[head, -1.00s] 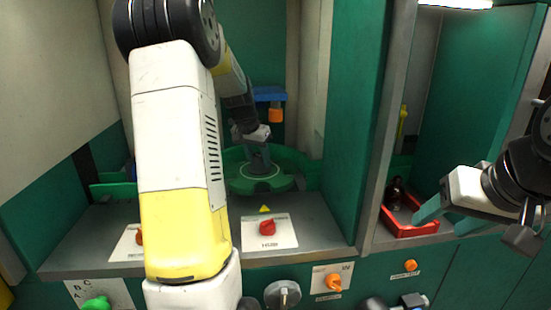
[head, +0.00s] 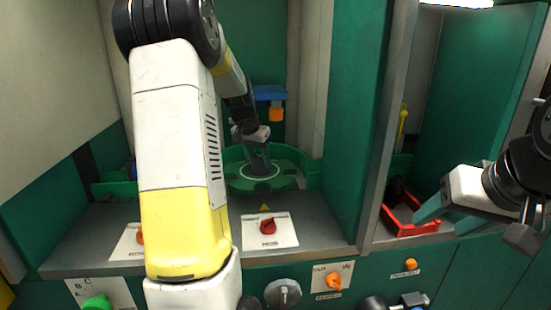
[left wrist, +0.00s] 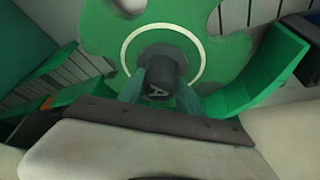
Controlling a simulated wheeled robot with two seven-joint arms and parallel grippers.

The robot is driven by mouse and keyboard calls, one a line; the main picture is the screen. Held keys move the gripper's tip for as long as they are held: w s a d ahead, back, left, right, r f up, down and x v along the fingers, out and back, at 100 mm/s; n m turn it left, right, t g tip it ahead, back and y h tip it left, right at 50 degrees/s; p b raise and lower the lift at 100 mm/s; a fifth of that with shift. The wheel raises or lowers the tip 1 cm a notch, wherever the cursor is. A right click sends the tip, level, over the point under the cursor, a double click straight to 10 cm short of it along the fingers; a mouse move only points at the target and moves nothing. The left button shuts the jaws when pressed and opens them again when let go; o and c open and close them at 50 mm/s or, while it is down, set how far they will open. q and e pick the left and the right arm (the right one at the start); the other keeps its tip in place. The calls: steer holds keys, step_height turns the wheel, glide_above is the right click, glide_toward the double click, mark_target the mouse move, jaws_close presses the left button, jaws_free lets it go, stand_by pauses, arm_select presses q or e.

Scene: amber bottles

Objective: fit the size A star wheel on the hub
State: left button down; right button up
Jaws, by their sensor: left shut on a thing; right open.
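The size A star wheel (head: 243,181) is a green notched disc with a pale ring, inside the green guides at the back of the bay. In the left wrist view the wheel (left wrist: 105,32) has a dark grey centre knob marked A (left wrist: 158,88). My left gripper (head: 259,165) is shut on that knob from above; its fingers (left wrist: 160,92) straddle it in the wrist view. The hub beneath is hidden, so I cannot tell how the wheel sits on it. My right gripper (head: 432,207) is open and empty, beside the red tray.
A curved green guide wall (left wrist: 262,78) stands close to the wheel. A red knob (head: 268,227) is on a white label plate at the bay's front. The red tray (head: 410,231) with a dark bottle is at the right. A blue block (head: 269,92) is behind the arm.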

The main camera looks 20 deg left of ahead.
arm_select(q)
steer(key=c, duration=0.7)
jaws_free()
steer(key=shift+f, duration=0.1)
